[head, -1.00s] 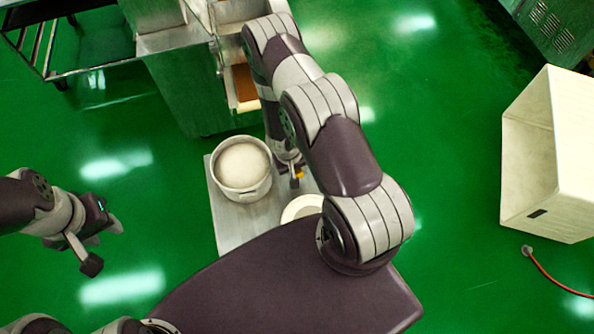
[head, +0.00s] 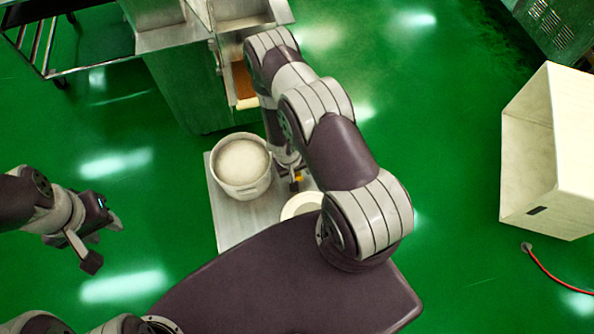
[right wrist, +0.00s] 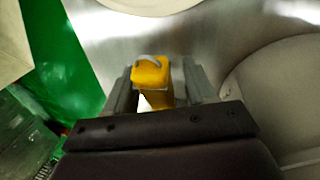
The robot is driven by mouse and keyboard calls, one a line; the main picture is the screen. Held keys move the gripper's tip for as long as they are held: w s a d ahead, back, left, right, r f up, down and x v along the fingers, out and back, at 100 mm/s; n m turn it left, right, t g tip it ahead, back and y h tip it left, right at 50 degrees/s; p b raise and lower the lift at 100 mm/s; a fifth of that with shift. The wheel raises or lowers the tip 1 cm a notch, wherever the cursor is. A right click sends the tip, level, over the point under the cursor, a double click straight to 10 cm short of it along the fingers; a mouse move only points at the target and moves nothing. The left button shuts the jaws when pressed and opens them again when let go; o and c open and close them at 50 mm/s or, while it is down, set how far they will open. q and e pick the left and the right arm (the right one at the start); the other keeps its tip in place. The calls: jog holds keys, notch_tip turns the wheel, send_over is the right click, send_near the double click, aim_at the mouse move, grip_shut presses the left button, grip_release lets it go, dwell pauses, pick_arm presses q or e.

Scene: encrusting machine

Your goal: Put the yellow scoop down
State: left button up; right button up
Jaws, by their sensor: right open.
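The yellow scoop (right wrist: 152,72) stands between the two fingers of my right gripper (right wrist: 157,88) in the right wrist view. These fingers are open, one on each side of its handle. The head view shows only a small yellow bit of the scoop (head: 299,178) beside the right gripper, over the metal table (head: 232,222). The scoop's lower part is mostly hidden, so I cannot tell just how it rests. My left gripper (head: 105,243) is open and empty over the green floor at the left.
A pot of pale powder or dough (head: 241,165) stands on the metal table, left of my right gripper. A white round dish (head: 301,206) lies near the table's front, partly hidden by my arm. A machine (head: 190,85) stands behind. A pale box (head: 550,150) is at far right.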

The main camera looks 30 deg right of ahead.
jog(key=w+a+r+t+y+p, duration=0.1)
jog(key=a+r, duration=0.2)
jog(key=r, duration=0.6)
jog(key=w+a+r+n+y+p, duration=0.1)
jog(key=a+r, duration=0.1)
jog(key=r, duration=0.8)
jog(key=w+a+r+t+y, duration=0.1)
jog(key=w+a+r, duration=0.15)
jog(key=r, duration=0.65)
jog(key=s+r+n, duration=0.1)
jog(key=s+r, duration=0.8)
jog(key=r, duration=0.2)
jog(key=shift+s+n+h, duration=0.35)
jog(key=shift+n+h, duration=0.05)
jog(key=shift+s+r, duration=0.1)
jog(key=shift+s, duration=0.05)
